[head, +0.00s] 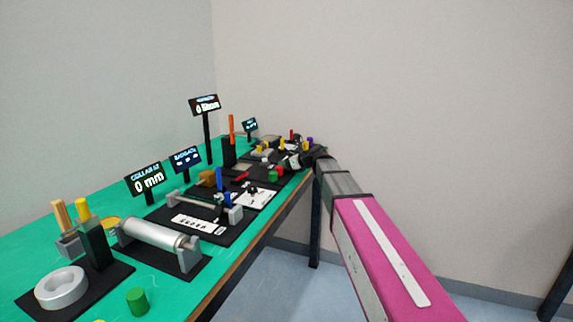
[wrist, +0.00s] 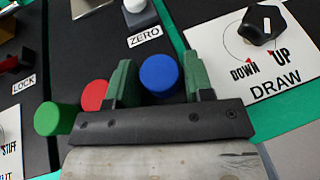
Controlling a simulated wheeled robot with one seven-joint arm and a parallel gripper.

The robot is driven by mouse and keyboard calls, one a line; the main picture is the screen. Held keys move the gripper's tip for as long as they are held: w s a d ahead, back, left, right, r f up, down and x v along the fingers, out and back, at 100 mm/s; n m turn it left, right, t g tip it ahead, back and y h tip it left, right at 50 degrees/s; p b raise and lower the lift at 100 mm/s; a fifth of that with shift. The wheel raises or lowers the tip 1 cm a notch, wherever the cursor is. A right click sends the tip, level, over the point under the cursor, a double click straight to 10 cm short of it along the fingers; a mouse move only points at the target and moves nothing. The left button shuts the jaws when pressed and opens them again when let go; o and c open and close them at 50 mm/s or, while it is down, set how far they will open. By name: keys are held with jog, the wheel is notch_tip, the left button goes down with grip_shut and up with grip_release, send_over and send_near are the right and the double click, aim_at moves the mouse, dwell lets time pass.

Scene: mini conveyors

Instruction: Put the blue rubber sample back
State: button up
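The blue rubber sample (wrist: 160,75) is a short round cylinder, seen from its end between the two green fingertips of my gripper (wrist: 161,82) in the wrist view. In the head view my gripper (head: 293,161) is small at the far end of the bench, and the blue sample cannot be made out.
A white DRAW card with a black knob (wrist: 263,25) lies right of my gripper. A ZERO label (wrist: 145,37) with a grey-and-white knob is beyond it. In the head view, several small rigs and sign posts crowd the green bench (head: 45,235); the floor at right is clear.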

jog(key=shift+r, duration=0.2)
jog(key=v, duration=1.2)
jog(key=s+d+f+n+g+h, duration=0.25)
jog(key=s+f+n, duration=0.35)
jog(key=f, duration=0.4)
jog(key=s+d+f+n+g+h, duration=0.1)
jog(key=s+d+f+n+h, duration=0.2)
jog(key=s+f+n, duration=0.5)
jog(key=s+d+f+n+g+h, duration=0.2)
jog(key=s+d+f+n, duration=0.2)
jog(key=s+f+n, duration=0.1)
jog(key=s+d+f+n+g+h, duration=0.2)
jog(key=s+d+f+n, duration=0.3)
jog(key=s+f, duration=0.3)
notch_tip(320, 180, down, 3)
jog(key=shift+r+n+h, duration=0.25)
jog(key=shift+n+h, duration=0.25)
jog(key=shift+h, duration=0.35)
jog(key=shift+s, duration=0.1)
